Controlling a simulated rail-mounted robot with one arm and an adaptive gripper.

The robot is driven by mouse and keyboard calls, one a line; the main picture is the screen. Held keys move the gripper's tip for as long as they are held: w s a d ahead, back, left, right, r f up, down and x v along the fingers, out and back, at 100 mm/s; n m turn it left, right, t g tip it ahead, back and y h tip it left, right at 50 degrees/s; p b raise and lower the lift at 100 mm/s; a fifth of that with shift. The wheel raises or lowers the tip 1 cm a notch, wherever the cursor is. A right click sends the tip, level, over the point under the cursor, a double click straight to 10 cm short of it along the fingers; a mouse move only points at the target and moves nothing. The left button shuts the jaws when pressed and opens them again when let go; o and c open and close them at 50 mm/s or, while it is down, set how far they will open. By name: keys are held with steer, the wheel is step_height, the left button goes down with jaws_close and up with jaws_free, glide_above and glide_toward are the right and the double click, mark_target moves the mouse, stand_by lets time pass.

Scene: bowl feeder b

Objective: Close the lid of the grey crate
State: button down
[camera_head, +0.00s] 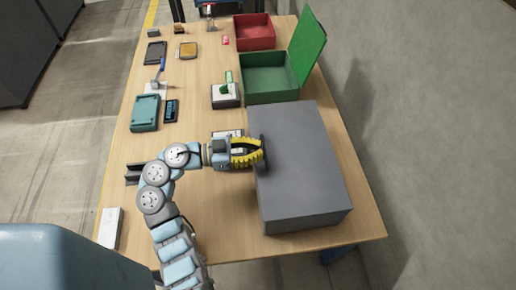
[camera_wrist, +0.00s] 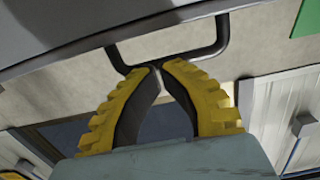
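The grey crate (camera_head: 305,217) stands at the near right of the table. Its flat grey lid (camera_head: 300,160) covers the top, and no opening shows in the head view. Whether a narrow gap is left under the lid's edge cannot be told. A dark bar handle (camera_wrist: 205,52) shows in the wrist view beside a grey panel edge. My gripper (camera_head: 262,152) is at the crate's left side, with yellow fingers. In the wrist view the gripper's fingertips (camera_wrist: 158,67) come together at the handle's bar. The crate's inside is hidden.
An open green crate (camera_head: 270,98) with its lid raised stands behind the grey one, and a red crate (camera_head: 254,47) beyond it. A wall runs along the right.

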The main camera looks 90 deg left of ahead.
steer(key=r, duration=0.1)
steer(key=r+p, duration=0.2)
steer(key=r, duration=0.1)
steer(key=shift+s, duration=0.35)
steer(key=s+f+p, duration=0.1)
steer(key=s+f, duration=0.5)
steer(key=f, duration=0.2)
steer(key=shift+s+d+p, duration=0.25)
steer(key=shift+s+p, duration=0.05)
steer(key=shift+p, duration=0.05)
